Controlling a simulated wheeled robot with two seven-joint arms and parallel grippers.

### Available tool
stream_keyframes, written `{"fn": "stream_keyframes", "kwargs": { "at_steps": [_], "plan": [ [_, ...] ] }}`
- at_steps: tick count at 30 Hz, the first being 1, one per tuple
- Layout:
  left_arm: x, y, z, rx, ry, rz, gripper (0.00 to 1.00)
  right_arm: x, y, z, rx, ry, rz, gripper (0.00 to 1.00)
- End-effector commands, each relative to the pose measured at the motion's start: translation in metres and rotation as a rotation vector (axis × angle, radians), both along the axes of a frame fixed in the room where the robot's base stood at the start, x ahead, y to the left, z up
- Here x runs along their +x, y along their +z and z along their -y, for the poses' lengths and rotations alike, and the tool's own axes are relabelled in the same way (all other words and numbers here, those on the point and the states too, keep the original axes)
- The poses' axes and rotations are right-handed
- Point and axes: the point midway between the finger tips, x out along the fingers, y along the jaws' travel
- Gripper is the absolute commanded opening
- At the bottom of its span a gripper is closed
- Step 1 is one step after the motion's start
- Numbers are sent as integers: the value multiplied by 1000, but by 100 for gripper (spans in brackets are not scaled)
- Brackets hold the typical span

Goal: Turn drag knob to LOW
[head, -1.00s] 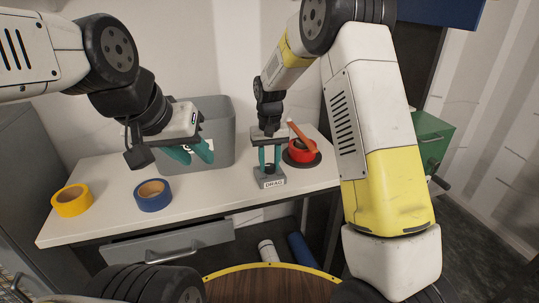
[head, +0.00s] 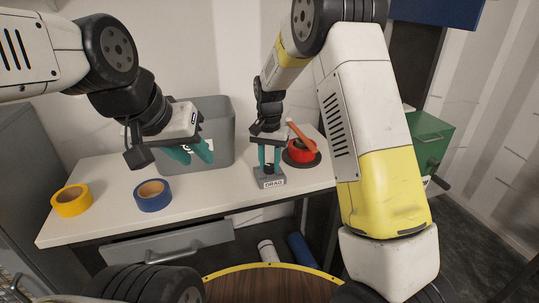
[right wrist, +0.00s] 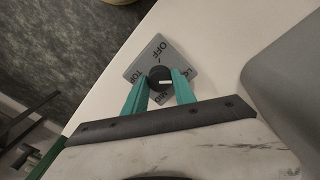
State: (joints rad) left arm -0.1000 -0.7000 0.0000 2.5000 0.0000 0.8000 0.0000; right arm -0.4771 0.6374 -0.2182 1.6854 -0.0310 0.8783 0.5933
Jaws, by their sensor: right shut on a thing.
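The grey DRAG block (head: 270,183) stands at the front edge of the white table. Its dark knob (right wrist: 160,74) shows in the right wrist view, with a short white mark lying roughly across the picture. The plate (right wrist: 151,56) around it reads OFF at the top; other letters show at left and right, partly hidden by the fingers. My right gripper (head: 267,157) is shut on the knob, one teal finger on each side; it also shows in the right wrist view (right wrist: 160,88). My left gripper (head: 190,154) is open and empty in front of the grey bin.
The grey bin (head: 222,125) stands at the back. A blue tape roll (head: 152,202) and a yellow tape roll (head: 70,208) lie left. The table's front middle is clear.

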Motion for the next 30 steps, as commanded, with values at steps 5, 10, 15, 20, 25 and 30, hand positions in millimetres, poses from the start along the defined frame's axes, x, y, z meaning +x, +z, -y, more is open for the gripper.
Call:
{"fn": "stream_keyframes", "kwargs": {
  "at_steps": [5,10,15,20,25,30],
  "plan": [
    [0,0,0,0,0,0,33,1,2,0,2,-1,5,0],
    [0,0,0,0,0,0,33,2,2,0,2,0,5,38],
    [0,0,0,0,0,0,33,1,1,0,1,0,3,54],
    [0,0,0,0,0,0,33,1,1,0,0,0,2,54],
    [0,0,0,0,0,0,33,1,9,0,1,0,2,54],
    [0,0,0,0,0,0,33,1,37,-1,3,0,5,54]
  ]
}}
